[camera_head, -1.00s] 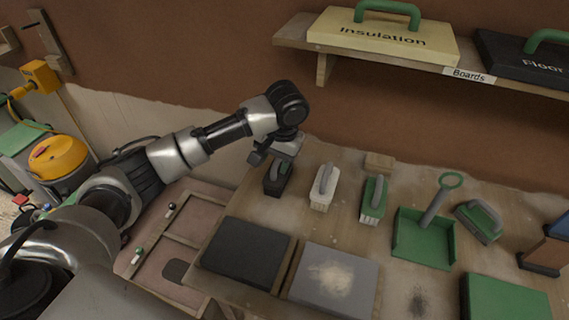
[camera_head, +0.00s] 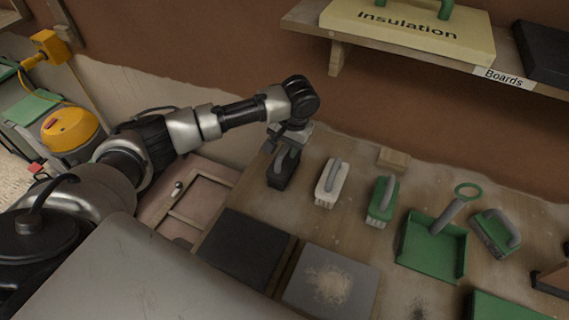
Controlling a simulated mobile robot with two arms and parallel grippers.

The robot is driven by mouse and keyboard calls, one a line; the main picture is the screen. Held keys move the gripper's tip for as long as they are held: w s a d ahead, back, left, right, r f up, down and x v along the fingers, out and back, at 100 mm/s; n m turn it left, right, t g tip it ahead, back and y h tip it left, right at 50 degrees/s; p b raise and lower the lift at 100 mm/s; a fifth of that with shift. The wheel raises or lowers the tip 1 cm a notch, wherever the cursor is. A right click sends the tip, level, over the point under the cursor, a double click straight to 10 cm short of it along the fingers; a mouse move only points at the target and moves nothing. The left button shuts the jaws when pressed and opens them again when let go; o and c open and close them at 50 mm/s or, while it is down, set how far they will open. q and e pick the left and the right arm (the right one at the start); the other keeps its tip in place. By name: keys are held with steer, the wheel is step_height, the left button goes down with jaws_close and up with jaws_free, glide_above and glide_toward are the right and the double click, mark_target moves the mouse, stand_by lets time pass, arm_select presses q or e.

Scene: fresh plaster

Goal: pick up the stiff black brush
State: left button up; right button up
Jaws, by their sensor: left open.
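The stiff black brush (camera_head: 281,176) stands at the left end of the row of brushes on the wooden bench (camera_head: 325,228). It has a dark body and a grey handle on top. My left gripper (camera_head: 283,146) is right above and behind it, pointing down, with its jaws open. A finger is close to the brush's handle; I cannot tell whether they touch. Part of the gripper is hidden behind the wrist. My right gripper is out of view.
A white brush (camera_head: 326,194) and a green brush (camera_head: 378,213) stand to the right. A green dustpan (camera_head: 432,249) and another green-topped brush (camera_head: 489,237) lie farther right. A black board (camera_head: 243,249) and a grey board (camera_head: 329,284) lie in front. A shelf (camera_head: 312,22) hangs above.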

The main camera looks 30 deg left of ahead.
mark_target(283, 152)
arm_select(q)
steer(key=shift+s+a+f, duration=0.1)
steer(key=shift+a+f, duration=0.1)
steer(key=shift+f, duration=0.7)
steer(key=shift+a+f, duration=0.15)
steer(key=shift+f, duration=0.7)
jaws_close()
